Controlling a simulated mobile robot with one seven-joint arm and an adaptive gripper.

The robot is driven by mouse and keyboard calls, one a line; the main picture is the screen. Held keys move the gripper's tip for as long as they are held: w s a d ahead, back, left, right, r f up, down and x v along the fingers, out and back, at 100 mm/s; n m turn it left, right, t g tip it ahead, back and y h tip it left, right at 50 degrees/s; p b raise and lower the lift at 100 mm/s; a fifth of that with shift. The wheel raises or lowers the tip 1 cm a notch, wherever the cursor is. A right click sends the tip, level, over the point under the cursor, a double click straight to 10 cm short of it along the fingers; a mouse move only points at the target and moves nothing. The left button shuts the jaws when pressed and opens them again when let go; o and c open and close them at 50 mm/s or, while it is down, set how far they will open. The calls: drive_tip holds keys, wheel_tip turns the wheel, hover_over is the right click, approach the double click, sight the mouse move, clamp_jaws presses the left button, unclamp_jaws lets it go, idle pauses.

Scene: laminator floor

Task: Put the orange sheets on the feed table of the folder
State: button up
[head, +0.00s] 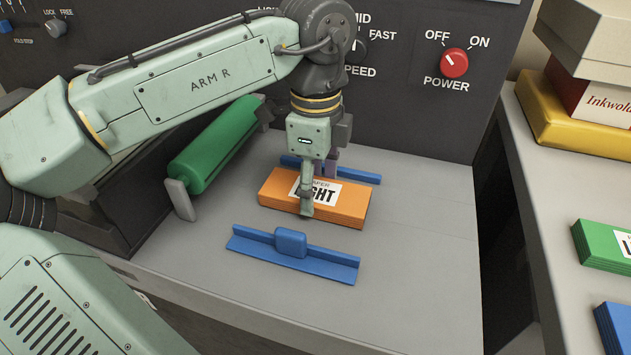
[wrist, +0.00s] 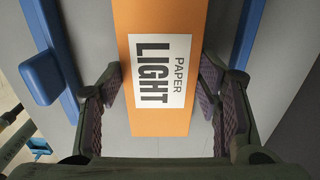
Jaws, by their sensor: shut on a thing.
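The orange sheets (head: 345,212) are a thick block with a white label reading "PAPER LIGHT". In the head view they lie flat, on or just above the grey feed table (head: 415,265), between two blue guides; any small gap beneath cannot be told. My gripper (head: 318,190) reaches down over the block and is shut on it across its width, one finger on the near side, the other on the far side. In the wrist view the orange sheets (wrist: 165,20) run between the two finger pads of my gripper (wrist: 160,85).
The near blue guide (head: 320,264) and far blue guide (head: 360,176) flank the block. A green roller (head: 215,145) is at left. A dark panel with a red power knob (head: 454,62) stands behind. At right, a side table (head: 540,190) holds green sheets (head: 605,245) and boxes.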

sight(315, 190)
drive_tip(key=shift+f, duration=0.15)
drive_tip(key=o, duration=1.4)
wheel_tip(315, 190, up, 12)
drive_tip(key=shift+r, duration=0.15)
